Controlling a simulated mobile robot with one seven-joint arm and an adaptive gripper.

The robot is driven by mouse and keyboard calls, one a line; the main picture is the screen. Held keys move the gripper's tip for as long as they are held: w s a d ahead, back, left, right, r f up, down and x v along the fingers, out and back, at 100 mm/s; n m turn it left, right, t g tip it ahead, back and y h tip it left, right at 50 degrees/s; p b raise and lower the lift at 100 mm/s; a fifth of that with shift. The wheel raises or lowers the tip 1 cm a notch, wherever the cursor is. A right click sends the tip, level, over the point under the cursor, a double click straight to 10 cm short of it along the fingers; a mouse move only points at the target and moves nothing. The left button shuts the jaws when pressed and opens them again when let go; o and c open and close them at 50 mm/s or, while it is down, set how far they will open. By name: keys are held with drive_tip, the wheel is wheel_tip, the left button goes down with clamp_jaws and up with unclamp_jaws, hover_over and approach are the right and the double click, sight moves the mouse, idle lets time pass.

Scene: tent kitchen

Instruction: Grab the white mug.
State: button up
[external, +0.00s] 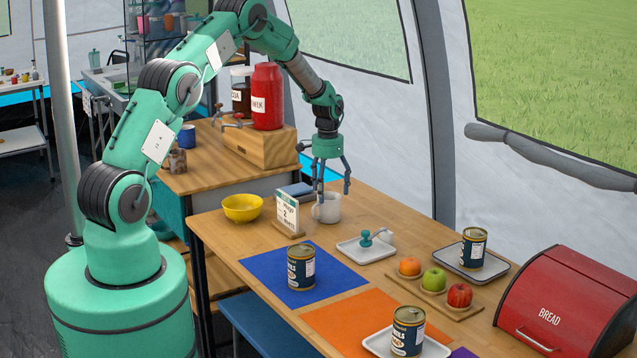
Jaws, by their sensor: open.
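I cannot tell whether the fingers touch the mug. The left part of the mug is partly hidden by the finger.
A sign (287,214) and a yellow bowl (242,208) stand left of the mug. A white tray (352,252) with a teal-handled item lies in front.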

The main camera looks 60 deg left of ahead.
sight(327, 199)
drive_tip(key=shift+f+b, duration=0.35)
drive_tip(key=shift+f, duration=1.25)
drive_tip(key=c, duration=1.3)
